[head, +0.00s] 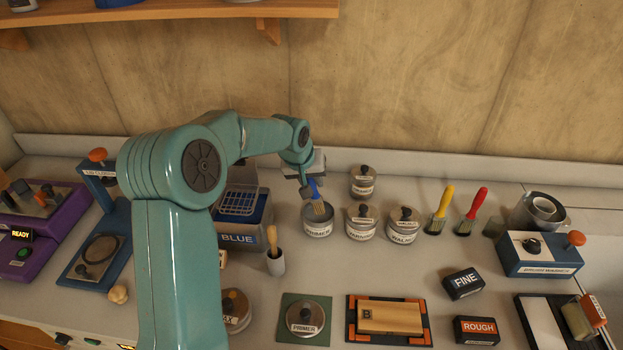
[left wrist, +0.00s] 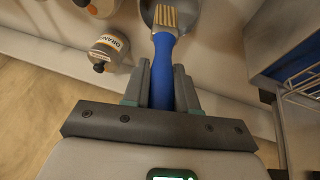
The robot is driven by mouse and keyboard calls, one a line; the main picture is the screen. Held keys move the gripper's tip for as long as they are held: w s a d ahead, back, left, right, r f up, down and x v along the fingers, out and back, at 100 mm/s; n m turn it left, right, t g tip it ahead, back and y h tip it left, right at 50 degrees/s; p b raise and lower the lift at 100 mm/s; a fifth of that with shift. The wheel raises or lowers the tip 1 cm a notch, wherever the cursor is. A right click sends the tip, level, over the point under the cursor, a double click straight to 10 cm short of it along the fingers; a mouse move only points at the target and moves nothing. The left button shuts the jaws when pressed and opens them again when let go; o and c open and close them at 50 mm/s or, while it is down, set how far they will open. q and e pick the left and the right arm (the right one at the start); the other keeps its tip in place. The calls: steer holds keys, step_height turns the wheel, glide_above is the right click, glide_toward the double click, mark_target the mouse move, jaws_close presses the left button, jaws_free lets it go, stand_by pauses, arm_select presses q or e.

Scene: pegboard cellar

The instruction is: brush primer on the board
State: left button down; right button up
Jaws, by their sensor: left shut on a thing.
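My left gripper (head: 312,188) is shut on the blue handle of a brush (left wrist: 163,65), which points bristles-down. The bristles are at the mouth of the open PRIMER tin (head: 318,222); I cannot tell how deep they reach. The tin's rim also shows in the left wrist view (left wrist: 193,22). A round lid (head: 305,314) lies on a green mat labelled PRIMER (head: 290,337). The board (head: 391,316), bare light wood marked B, lies in a black and orange holder (head: 389,340) at the front. My right gripper is not in view.
Lidded tins stand right of the primer: one labelled VARNISH (head: 361,226), another (head: 402,229). A small jar (head: 362,183) stands behind. Yellow (head: 437,212) and red (head: 472,212) brushes stand farther right. FINE (head: 463,284) and ROUGH (head: 477,330) blocks lie right of the board.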

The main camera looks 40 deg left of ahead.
arm_select(q)
steer(key=shift+a+f+b, duration=0.1)
steer(key=shift+f+b, duration=0.25)
steer(key=shift+f, duration=0.15)
steer(key=shift+f+b, duration=0.1)
steer(key=shift+b, duration=0.2)
stand_by(1.4)
steer(key=shift+r+p, duration=0.65)
steer(key=shift+r, duration=0.25)
steer(key=shift+r+p, duration=1.7)
steer(key=shift+r, duration=1.05)
steer(key=shift+f, duration=0.1)
steer(key=shift+f, duration=0.1)
